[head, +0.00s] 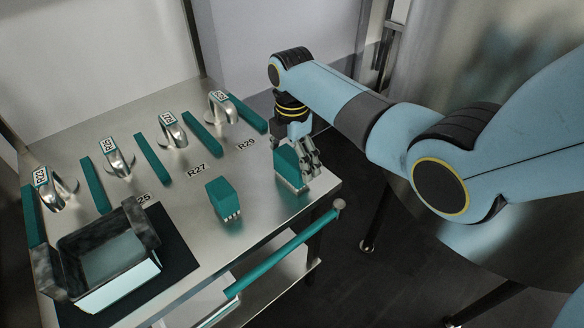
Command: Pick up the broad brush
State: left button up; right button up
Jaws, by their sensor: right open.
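A wide teal block with a pale strip along its lower edge, which looks like the broad brush (287,165), stands near the table's right corner. My right gripper (309,160) points down at this block with its jaws open. Its visible fingers are at the block's right side and partly cover it. I cannot tell whether they touch it or whether the block is between them. A second, narrower teal block (222,193) with pale tufts at its bottom stands to the left, apart from the gripper. My left gripper is not in view.
The steel table (190,225) carries several metal handles in a row with teal strips between them. A dark-rimmed tray (115,285) stands on a dark mat (180,262) at the front left. A teal rail (285,250) runs along the table's front edge.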

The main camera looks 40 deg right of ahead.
aim_at(292, 156)
jog(key=c, duration=1)
jog(key=shift+r, duration=0.1)
jog(key=shift+c, duration=0.2)
jog(key=shift+r, duration=0.55)
notch_tip(292, 156, up, 3)
jog(key=shift+w+f+p, duration=0.1)
jog(key=shift+p, duration=0.35)
jog(key=s+d+r+p, duration=0.1)
jog(key=s+d+r, duration=0.6)
jog(key=s+d, duration=0.1)
jog(key=shift+s+d, duration=0.2)
